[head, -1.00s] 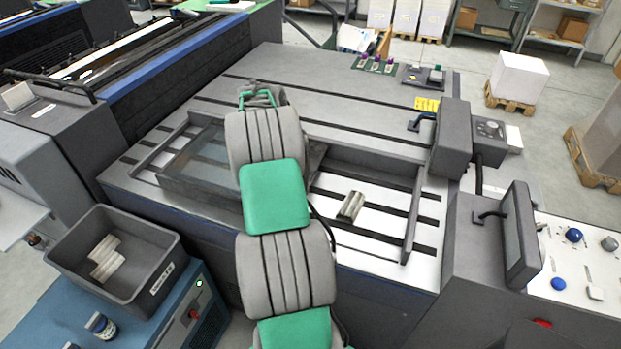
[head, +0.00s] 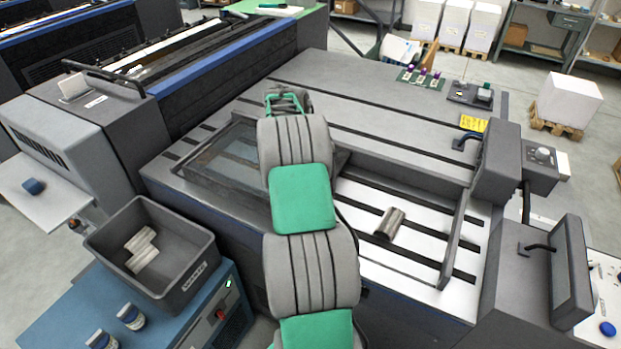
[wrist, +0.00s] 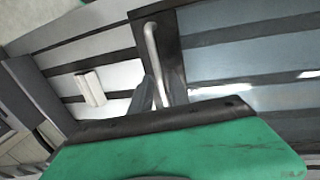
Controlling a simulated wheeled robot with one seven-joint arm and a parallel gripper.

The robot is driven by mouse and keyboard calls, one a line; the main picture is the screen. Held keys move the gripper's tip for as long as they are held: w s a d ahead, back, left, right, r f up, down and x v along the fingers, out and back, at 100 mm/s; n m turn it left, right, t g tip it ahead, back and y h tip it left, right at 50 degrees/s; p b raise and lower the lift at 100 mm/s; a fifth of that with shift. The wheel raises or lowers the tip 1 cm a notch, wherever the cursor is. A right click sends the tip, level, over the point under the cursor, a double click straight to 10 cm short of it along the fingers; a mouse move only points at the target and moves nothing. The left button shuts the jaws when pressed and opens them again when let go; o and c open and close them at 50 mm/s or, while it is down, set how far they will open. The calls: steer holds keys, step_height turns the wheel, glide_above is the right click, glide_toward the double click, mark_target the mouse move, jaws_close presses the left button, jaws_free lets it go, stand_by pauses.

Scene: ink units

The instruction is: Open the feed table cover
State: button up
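The feed table cover (head: 222,160) is a dark-framed, see-through panel lying flat over the left part of the slotted table. In the wrist view the cover's pane (wrist: 245,60) fills the right side. A pale bar handle (wrist: 152,48) stands on its dark edge frame. My gripper (wrist: 158,92) is at the near end of this handle, with a dark finger tip beside it. Its green body hides most of the fingers, so their grip is unclear.
A metal block (head: 389,224) lies on the bare bed. A rail (head: 460,235) and a dark housing (head: 497,165) bound the right side. A screen (head: 572,268) stands front right. A grey bin (head: 205,275) holding metal pieces stands front left.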

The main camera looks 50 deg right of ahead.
steer(key=shift+o, duration=0.9)
steer(key=shift+s, duration=0.1)
step_height(320, 180, up, 8)
steer(key=w+p, duration=0.1)
steer(key=shift+w+a+f+p, duration=0.15)
steer(key=shift+w+f+p, duration=0.1)
steer(key=shift+p, duration=0.1)
steer(key=shift+r, duration=0.1)
steer(key=a+r+n+t+h, duration=0.1)
steer(key=a+r+n, duration=0.2)
steer(key=a, duration=0.4)
steer(key=w+a+r+n+t, duration=0.1)
steer(key=a+r+n, duration=0.1)
steer(key=a+r, duration=0.35)
steer(key=a+r+n+t+h, duration=0.1)
steer(key=a+n, duration=0.2)
steer(key=a, duration=0.5)
steer(key=s+a+f+n+t+y, duration=0.1)
steer(key=s+a+n, duration=0.2)
steer(key=a, duration=0.6)
steer(key=s+a+f+n+t+y, duration=0.1)
steer(key=s+a+f+n+t, duration=0.1)
steer(key=s+a+n, duration=0.2)
steer(key=s+a, duration=0.3)
steer(key=a, duration=0.3)
steer(key=shift+a+n+y, duration=0.3)
